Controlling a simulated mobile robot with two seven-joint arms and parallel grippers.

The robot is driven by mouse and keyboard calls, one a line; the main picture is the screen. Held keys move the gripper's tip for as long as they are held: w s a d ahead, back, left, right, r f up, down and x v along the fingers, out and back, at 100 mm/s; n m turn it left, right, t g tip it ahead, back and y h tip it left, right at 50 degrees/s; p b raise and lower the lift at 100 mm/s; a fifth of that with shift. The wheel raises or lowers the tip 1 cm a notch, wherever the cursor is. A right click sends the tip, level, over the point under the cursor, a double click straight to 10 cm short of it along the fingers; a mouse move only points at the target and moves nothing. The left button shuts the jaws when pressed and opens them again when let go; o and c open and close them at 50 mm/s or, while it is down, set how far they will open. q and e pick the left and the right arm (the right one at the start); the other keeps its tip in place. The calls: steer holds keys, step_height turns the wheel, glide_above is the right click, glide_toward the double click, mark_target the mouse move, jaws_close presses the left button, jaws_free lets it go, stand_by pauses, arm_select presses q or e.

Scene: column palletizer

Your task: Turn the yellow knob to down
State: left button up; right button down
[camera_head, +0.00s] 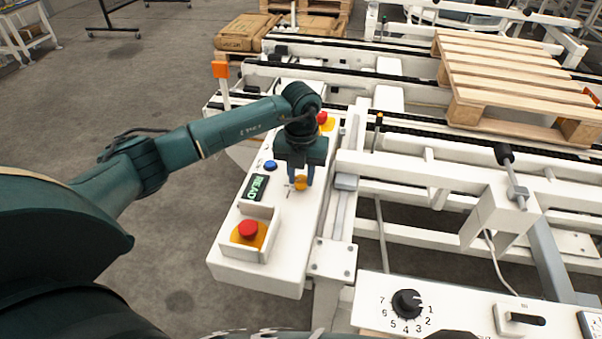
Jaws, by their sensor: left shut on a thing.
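The yellow knob (301,183) is on the white control panel (228,262), left of the conveyor frame. My left gripper (300,184) comes down over it from above, with its two blue fingers on either side of the knob, shut on it. The fingers hide part of the knob, and I cannot tell which way it points. A small dark mark shows on the panel just left of the fingers. My right gripper does not show.
The panel also bears a red button on yellow (248,230), a blue button (270,165), a display (256,188) and another red button (322,118). A black numbered dial (407,303) is at lower right. A wooden pallet (510,80) lies on the conveyor.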

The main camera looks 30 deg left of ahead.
mark_target(301, 179)
arm_select(q)
steer(key=o, duration=1)
steer(key=shift+c, duration=0.2)
steer(key=shift+r, duration=0.1)
step_height(301, 179, up, 13)
